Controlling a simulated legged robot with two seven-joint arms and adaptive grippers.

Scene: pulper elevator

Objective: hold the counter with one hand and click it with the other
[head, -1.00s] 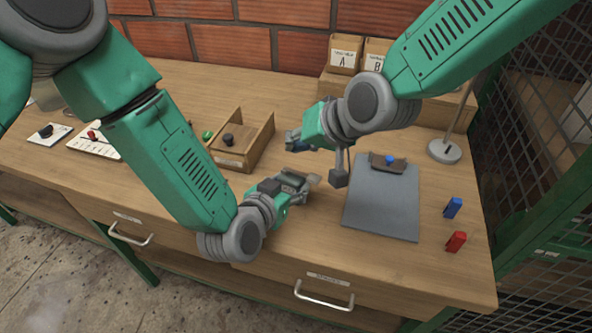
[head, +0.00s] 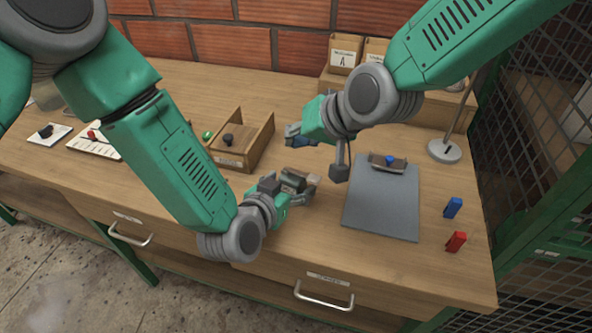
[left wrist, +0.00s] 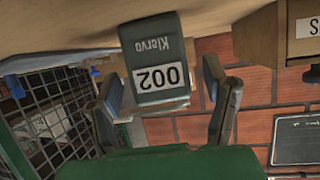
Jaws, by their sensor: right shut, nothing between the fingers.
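The counter (head: 294,181) is a small grey-green block, low over the front middle of the table in the head view. My right gripper (head: 292,136) is shut and empty, behind and above the counter. The counter's button is not clearly visible.
A grey clipboard (head: 382,205) lies to the right, with a blue block (head: 453,207) and a red block (head: 456,242) beyond it. An open wooden box (head: 240,150) stands behind left. A lamp base (head: 444,151) and boxes (head: 345,55) are at the back right.

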